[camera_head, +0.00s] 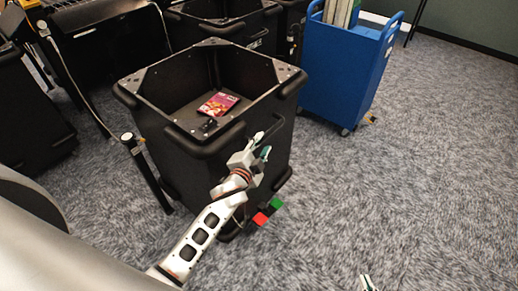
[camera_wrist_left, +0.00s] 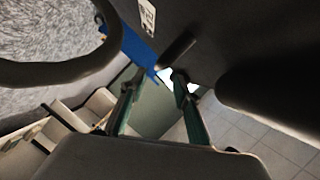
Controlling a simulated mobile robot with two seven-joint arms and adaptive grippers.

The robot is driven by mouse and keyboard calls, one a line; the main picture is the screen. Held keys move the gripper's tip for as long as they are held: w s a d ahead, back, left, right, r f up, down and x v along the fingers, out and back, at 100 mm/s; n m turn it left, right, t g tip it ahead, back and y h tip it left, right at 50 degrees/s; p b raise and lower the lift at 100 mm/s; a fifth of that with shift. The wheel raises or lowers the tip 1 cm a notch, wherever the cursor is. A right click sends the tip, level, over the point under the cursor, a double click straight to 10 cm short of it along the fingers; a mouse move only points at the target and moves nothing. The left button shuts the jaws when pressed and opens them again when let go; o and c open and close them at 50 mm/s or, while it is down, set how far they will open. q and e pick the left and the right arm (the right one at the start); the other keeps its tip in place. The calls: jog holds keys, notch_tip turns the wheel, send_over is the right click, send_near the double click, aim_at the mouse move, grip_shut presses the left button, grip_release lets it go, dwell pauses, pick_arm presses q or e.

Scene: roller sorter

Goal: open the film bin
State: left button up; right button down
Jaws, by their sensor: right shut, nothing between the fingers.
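A large black open-topped bin (camera_head: 165,123) stands in the middle of the head view. A red and purple case (camera_head: 218,104) and a small black item (camera_head: 208,126) lie inside it. I cannot read a name on it, so I cannot tell if it is the film bin. My left gripper (camera_head: 264,146) is at the bin's near right side, just below the rim. Its fingers (camera_wrist_left: 157,92) are apart and empty in the left wrist view, close to dark surfaces. Whether they touch the bin is unclear. Only the tip of my right gripper (camera_head: 368,283) shows, at the bottom edge, shut and empty.
More black bins (camera_head: 225,22) stand behind and to the left. A blue cart (camera_head: 345,70) with upright items is at the back right. The carpet (camera_head: 430,170) at right is clear.

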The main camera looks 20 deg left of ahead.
pick_arm(q)
jog(key=shift+v, duration=1.4)
jog(key=s+f+n+g+h, duration=0.1)
jog(key=s+f, duration=0.3)
jog(key=s, duration=0.4)
jog(key=s+f+n+g, duration=0.2)
jog(key=s+f+n, duration=0.2)
jog(key=s, duration=0.5)
jog(key=s+f+n+g+h, duration=0.1)
jog(key=s+f+n, duration=0.1)
jog(key=s+f, duration=0.4)
jog(key=s, duration=0.3)
jog(key=shift+d+g+h, duration=0.3)
jog(key=shift+g, duration=0.1)
